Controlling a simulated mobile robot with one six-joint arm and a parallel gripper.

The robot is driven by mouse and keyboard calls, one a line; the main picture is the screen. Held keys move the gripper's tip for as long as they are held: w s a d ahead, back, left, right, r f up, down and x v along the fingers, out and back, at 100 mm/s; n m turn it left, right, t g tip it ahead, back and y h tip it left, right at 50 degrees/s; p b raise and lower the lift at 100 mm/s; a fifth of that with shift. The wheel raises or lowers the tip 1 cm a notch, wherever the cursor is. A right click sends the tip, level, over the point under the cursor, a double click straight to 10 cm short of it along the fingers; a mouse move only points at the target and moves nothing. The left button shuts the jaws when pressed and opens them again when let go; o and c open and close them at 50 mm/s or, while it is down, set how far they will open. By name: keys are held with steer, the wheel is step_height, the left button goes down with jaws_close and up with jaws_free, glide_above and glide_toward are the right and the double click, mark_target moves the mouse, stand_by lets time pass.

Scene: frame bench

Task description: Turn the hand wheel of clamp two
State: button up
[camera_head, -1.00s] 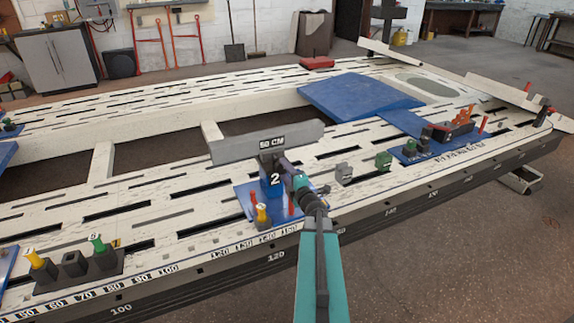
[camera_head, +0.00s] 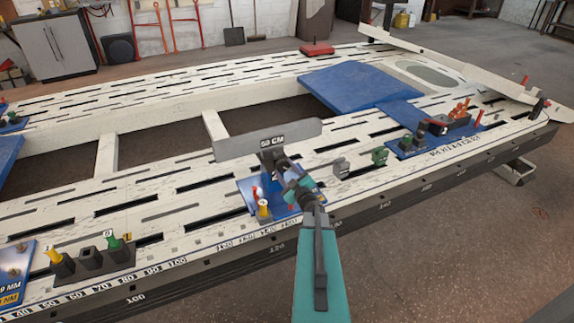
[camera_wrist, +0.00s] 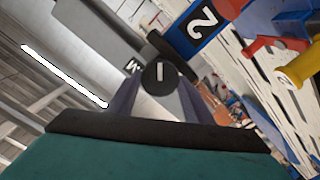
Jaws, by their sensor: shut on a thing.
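The hand wheel (camera_wrist: 160,74), a black round knob with a white line, lies between my fingertips. My gripper (camera_wrist: 160,90) is shut on it. In the head view my gripper (camera_head: 298,188) is at the clamp's right side and hides the wheel and most of the 2.
A yellow-topped pin (camera_head: 263,208) stands close by on the base plate. A blue board (camera_head: 358,88) lies farther back.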

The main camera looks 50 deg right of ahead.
steer(key=m+p, duration=0.4)
steer(key=m, duration=0.2)
stand_by(0.4)
steer(key=o, duration=1)
steer(key=shift+o, duration=0.2)
steer(key=shift+v, duration=1.15)
steer(key=b+v, duration=0.1)
steer(key=v, duration=1)
steer(key=shift+s+b, duration=0.25)
steer(key=shift+b, duration=0.05)
